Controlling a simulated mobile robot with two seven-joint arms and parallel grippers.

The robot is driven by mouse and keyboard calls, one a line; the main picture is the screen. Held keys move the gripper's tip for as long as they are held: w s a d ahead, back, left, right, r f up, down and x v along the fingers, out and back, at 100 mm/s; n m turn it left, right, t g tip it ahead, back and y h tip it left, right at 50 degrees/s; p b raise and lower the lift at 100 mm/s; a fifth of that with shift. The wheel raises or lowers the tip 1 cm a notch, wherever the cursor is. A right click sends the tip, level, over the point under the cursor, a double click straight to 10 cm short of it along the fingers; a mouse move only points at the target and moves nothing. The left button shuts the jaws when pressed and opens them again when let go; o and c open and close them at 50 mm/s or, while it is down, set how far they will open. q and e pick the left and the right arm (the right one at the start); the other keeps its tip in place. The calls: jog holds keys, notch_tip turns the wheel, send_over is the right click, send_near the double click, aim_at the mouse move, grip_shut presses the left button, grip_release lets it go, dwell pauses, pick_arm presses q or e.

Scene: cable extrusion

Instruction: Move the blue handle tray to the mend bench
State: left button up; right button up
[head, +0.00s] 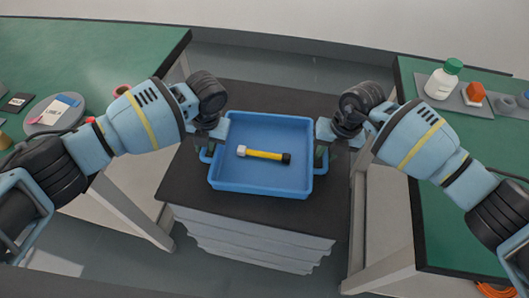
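The blue handle tray (262,188) sits on the black top of a low drawer cabinet (185,175) between two green benches. A yellow tool with a pale head and black end (264,154) lies in the tray. My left gripper (208,152) is at the tray's left handle, pointing down. My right gripper (321,157) is at the tray's right handle, also pointing down. The fingertips are small and partly hidden by the handles and wrists, so their grip cannot be made out. Which bench is the mend bench is not marked.
The right green bench (440,235) holds a white green-capped bottle (443,79) and an orange block (475,92) on a grey mat. Its front is clear.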

pick_arm(q)
jog(key=shift+f, duration=0.2)
pick_arm(e)
jog(key=shift+f, duration=0.2)
pick_arm(q)
grip_shut()
pick_arm(e)
grip_shut()
pick_arm(q)
jog(key=shift+r, duration=0.15)
pick_arm(e)
jog(key=shift+r, duration=0.15)
